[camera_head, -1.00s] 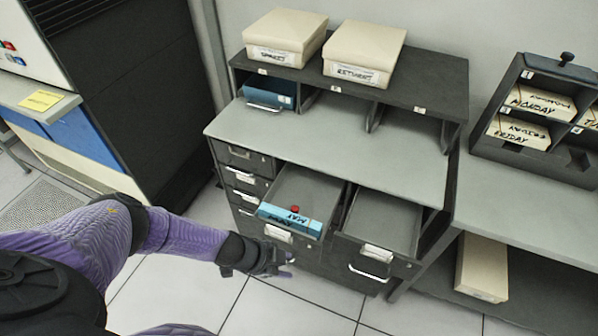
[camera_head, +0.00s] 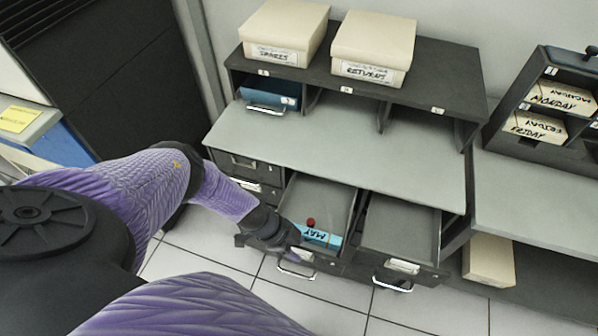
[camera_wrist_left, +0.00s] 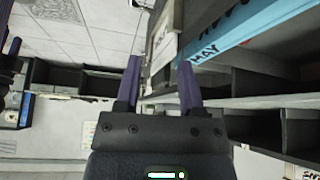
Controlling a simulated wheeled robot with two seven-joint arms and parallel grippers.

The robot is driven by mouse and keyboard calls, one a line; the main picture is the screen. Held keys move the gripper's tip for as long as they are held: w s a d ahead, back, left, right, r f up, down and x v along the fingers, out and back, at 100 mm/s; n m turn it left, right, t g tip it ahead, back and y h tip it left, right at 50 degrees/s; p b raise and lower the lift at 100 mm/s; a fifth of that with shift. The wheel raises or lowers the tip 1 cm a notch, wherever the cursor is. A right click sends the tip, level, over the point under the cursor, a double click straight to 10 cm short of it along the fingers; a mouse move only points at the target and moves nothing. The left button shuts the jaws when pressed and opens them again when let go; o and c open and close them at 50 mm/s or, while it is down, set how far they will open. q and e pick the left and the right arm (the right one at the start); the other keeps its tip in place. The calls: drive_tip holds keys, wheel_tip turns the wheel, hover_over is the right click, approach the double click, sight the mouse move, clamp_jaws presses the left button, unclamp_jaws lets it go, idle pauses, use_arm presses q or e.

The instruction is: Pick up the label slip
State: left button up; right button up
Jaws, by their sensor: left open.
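My left gripper (camera_head: 288,250) is at the front of the left open drawer (camera_head: 325,196), its fingers apart. In the left wrist view its two purple fingers (camera_wrist_left: 160,85) point at the drawer front, where a pale label slip (camera_wrist_left: 163,35) shows just beyond and between the tips. The slip is not visibly gripped. In the head view the gripper partly covers that label (camera_head: 304,255). A blue card marked MAY (camera_head: 319,237) stands just inside the drawer's front, with a red knob behind it; it also shows in the left wrist view (camera_wrist_left: 250,32). My right gripper is out of view.
A second open drawer (camera_head: 402,222) beside it looks empty. Metal handles (camera_head: 297,270) hang below both. The grey counter (camera_head: 335,150) above is clear. Cream boxes marked SPARES (camera_head: 283,30) and RETURNS (camera_head: 373,45) stand on the shelf top. A yellow slip (camera_head: 16,119) lies far left.

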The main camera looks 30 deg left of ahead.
use_arm(q)
clamp_jaws()
drive_tip(key=shift+r, duration=0.1)
idle(0.5)
